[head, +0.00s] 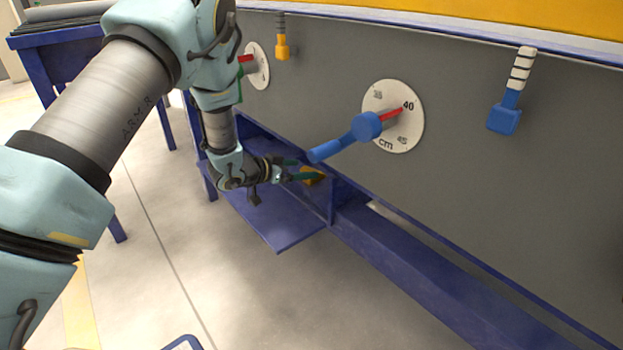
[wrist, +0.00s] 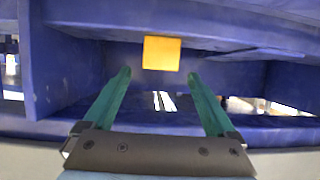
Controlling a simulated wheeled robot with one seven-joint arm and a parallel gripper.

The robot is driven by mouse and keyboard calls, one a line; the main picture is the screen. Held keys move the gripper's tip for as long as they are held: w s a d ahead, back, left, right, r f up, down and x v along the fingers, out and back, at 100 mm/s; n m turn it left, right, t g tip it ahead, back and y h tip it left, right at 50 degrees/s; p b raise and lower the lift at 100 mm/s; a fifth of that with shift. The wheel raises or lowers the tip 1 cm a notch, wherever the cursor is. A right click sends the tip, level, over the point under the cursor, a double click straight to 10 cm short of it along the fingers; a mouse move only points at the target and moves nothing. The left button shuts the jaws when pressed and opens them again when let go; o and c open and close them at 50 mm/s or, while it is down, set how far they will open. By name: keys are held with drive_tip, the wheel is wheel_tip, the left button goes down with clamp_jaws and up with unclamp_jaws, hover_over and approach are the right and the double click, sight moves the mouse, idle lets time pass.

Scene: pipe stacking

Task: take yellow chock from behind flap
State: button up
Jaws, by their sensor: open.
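The yellow chock (head: 313,176) sits inside a blue compartment low under the grey panel, partly hidden behind my gripper's fingers in the head view. In the wrist view the yellow chock (wrist: 161,53) shows as a yellow block, ahead of and between the fingertips. My gripper (head: 305,169) is open with its green fingers pointing at the chock. In the wrist view my gripper (wrist: 158,75) is empty, with one finger on each side of the chock's line. The blue flap (head: 275,218) hangs out flat below the compartment, open, under my wrist.
A grey panel (head: 480,180) stands just above and right of my gripper. A blue lever on a dial (head: 400,116) juts out close above the fingertips. A blue beam (head: 430,260) runs right along the panel's foot. Open floor (head: 200,260) lies in front.

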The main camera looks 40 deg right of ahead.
sight(312, 169)
drive_tip(key=b+x, duration=0.1)
drive_tip(key=x, duration=0.1)
drive_tip(key=f+b+x, duration=0.1)
drive_tip(key=x, duration=0.1)
drive_tip(key=shift+f+b, duration=0.1)
drive_tip(key=shift+b, duration=0.3)
drive_tip(key=shift+d, duration=0.35)
clamp_jaws()
